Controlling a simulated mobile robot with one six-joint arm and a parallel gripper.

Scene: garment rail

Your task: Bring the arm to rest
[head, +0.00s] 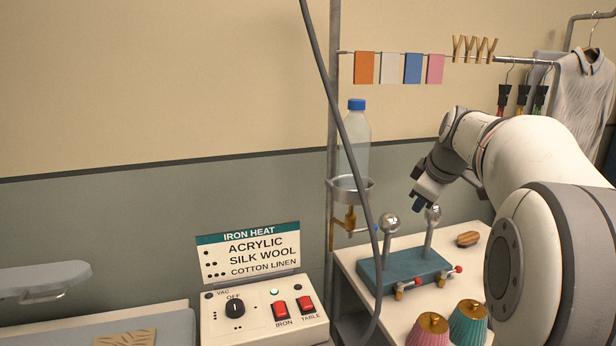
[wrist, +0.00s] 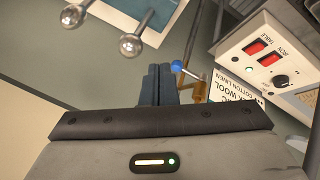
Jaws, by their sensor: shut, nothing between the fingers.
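My arm reaches in from the right in the head view. My gripper (head: 418,203) is at its end, pointing down and left, near the ball-topped levers. In the wrist view my gripper (wrist: 158,72) shows its two dark fingers side by side, shut with nothing between them. The right metal lever (head: 431,228) stands just below and right of the fingertips in the head view, and the left lever (head: 388,228) stands to their left. Both rise from a teal block (head: 400,272) on a white table. I cannot tell the exact gap between fingers and levers.
A control box (head: 262,312) with a dial and two red switches stands at lower centre. A water bottle (head: 355,145) sits in a ring holder on the pole (head: 333,120). A hanging cable (head: 345,140) crosses the view. Pink (head: 429,330) and teal (head: 468,322) fluted objects stand in front.

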